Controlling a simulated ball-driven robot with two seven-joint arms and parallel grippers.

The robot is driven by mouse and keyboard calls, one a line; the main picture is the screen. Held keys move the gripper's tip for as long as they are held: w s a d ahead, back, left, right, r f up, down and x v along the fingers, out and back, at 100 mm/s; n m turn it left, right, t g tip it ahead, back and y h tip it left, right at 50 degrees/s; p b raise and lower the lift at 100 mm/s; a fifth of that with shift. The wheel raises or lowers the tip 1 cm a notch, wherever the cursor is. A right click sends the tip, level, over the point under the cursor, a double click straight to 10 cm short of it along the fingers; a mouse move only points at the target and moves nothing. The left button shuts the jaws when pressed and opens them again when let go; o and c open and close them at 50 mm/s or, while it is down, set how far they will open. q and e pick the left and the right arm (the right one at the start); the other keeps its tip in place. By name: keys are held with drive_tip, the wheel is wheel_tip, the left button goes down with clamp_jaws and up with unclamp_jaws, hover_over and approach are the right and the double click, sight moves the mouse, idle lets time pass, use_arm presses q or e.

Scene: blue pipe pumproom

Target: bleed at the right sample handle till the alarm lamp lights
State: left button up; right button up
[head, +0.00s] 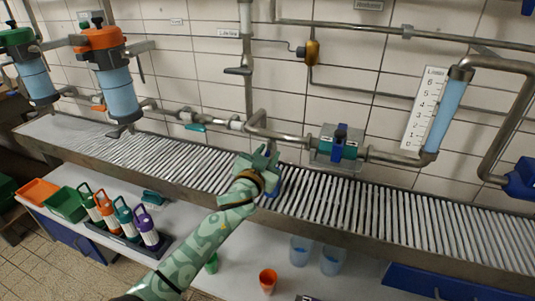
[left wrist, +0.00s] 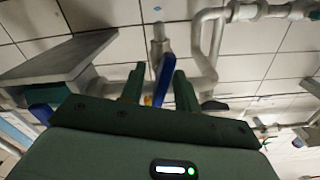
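My left gripper (head: 262,165) is over the slatted grating at mid-picture, in front of the pipe run. In the left wrist view its two green fingers (left wrist: 158,88) stand apart. A blue handle (left wrist: 166,72) on a grey pipe stub lies between them, nearer the right finger, with a gap on the left; I cannot tell whether it touches. My right gripper is not in view.
The grating (head: 340,212) runs along the tiled wall. Above it are a boxed valve (head: 337,146), a blue sight tube (head: 446,115) with a scale, and orange-topped filter (head: 112,75). Clear jugs (head: 332,260), an orange cup (head: 268,280) and several bottles (head: 128,216) stand below.

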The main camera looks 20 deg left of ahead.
use_arm(q)
clamp_jaws()
drive_tip(key=shift+m, duration=0.3)
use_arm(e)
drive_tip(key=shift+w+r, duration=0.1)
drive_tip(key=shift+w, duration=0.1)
use_arm(q)
drive_tip(key=m+p, duration=0.1)
drive_tip(key=m, duration=0.2)
drive_tip(key=shift+d+f+m, duration=0.1)
drive_tip(key=shift+d+m, duration=0.05)
drive_tip(key=shift+m, duration=0.25)
drive_tip(key=m, duration=0.2)
drive_tip(key=m+p, duration=0.1)
drive_tip(key=m, duration=0.2)
drive_tip(key=shift+d+f, duration=0.1)
drive_tip(key=shift+f, duration=0.1)
drive_tip(key=shift+f+m+p, duration=0.15)
drive_tip(key=shift+m+p, duration=0.05)
drive_tip(key=shift+m, duration=1.05)
drive_tip(key=shift+f+m+p, duration=0.1)
drive_tip(key=shift+m+p, duration=0.05)
drive_tip(key=shift+m, duration=1.1)
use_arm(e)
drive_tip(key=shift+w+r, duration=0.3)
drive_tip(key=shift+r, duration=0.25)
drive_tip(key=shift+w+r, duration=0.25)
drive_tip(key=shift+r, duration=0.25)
